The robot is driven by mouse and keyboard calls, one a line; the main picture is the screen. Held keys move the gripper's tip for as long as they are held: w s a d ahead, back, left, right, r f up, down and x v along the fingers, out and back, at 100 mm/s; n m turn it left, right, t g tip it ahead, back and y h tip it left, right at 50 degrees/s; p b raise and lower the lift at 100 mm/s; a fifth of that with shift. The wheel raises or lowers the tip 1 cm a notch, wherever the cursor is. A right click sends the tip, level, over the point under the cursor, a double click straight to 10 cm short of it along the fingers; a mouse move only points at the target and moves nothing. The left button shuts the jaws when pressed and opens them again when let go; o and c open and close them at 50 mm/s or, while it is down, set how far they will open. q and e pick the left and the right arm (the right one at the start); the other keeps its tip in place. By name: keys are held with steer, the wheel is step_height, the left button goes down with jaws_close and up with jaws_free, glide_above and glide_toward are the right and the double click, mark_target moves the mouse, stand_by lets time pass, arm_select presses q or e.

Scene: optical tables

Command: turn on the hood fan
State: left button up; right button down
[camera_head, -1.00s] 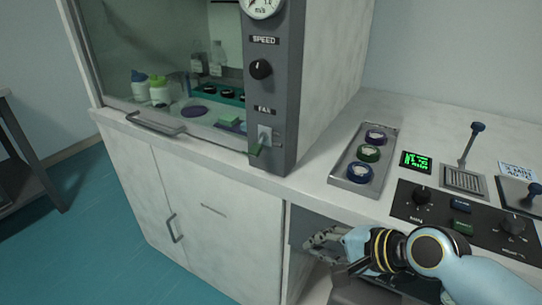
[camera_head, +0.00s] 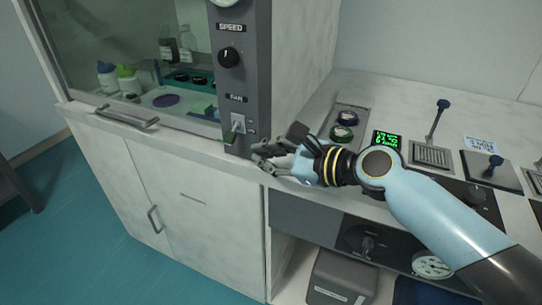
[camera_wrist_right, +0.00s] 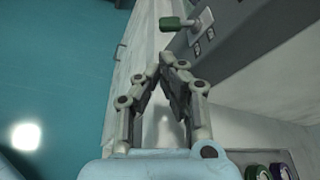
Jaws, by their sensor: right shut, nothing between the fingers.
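The hood's grey control panel (camera_head: 243,80) carries a black SPEED knob (camera_head: 228,57) and, below the FAN label, a fan toggle switch (camera_head: 236,124) with a green tip. The green tip (camera_head: 230,137) hangs downward at the panel's lower end. The switch also shows at the top of the right wrist view (camera_wrist_right: 183,22). My right gripper (camera_head: 257,158) is shut and empty, just right of and below the switch, apart from it. In the right wrist view its fingertips (camera_wrist_right: 167,58) meet below the switch. My left gripper is not in view.
The hood's glass sash with its handle (camera_head: 127,116) is left of the panel. A hot-plate-like black console (camera_head: 476,194) and a lever (camera_head: 437,120) stand further right. Floor is free at left.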

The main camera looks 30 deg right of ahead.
mark_target(230, 138)
steer(key=x, duration=0.6)
steer(key=shift+w, duration=0.1)
steer(key=shift+a, duration=0.1)
steer(key=shift+r+p, duration=0.2)
steer(key=shift+p, duration=0.25)
steer(key=shift+a+m, duration=0.1)
steer(key=shift+m, duration=0.2)
